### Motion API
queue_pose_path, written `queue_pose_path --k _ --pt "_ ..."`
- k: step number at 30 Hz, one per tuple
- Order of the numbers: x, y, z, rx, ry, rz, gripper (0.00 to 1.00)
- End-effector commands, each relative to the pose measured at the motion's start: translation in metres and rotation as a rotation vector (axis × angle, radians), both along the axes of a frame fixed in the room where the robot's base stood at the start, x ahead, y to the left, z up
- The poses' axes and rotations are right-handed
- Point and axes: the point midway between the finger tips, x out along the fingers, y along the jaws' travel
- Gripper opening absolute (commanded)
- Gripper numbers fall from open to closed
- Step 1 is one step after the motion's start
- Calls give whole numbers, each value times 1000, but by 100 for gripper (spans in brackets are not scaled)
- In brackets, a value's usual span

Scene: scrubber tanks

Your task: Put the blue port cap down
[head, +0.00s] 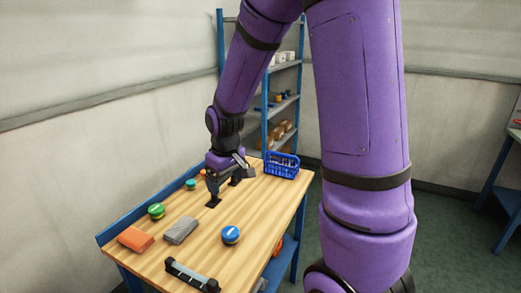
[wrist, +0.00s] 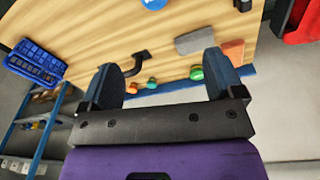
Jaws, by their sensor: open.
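The blue port cap (head: 231,234) sits upright on the wooden table, right of the grey block, in the head view. Part of it also shows at the top edge of the wrist view (wrist: 154,4). My gripper (head: 225,192) is over the table, behind the cap and apart from it. In the wrist view its two fingers (wrist: 165,78) are spread wide with nothing between them. A black hooked piece (wrist: 135,65) lies beyond the fingers; I cannot tell whether it touches the gripper.
On the table (head: 262,208) are a green-topped cap (head: 156,210), a grey block (head: 181,230), an orange block (head: 135,239), two small round pieces (head: 190,184), a black-ended bar (head: 192,275) and a blue basket (head: 281,168). A blue-framed shelf (head: 285,90) stands behind. Right of the blue cap is bare wood.

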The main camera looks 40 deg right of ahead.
Motion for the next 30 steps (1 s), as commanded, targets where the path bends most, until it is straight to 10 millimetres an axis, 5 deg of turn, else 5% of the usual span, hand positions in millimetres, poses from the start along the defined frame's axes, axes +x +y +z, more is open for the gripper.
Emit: queue_pose_path --k 6,15,22,30 --pt "-34 14 68 -2 -86 -31 87" --pt "-95 32 136 11 -195 -75 87" --pt "-149 42 173 31 -279 -106 87" --pt "-198 48 192 55 -344 -133 87"
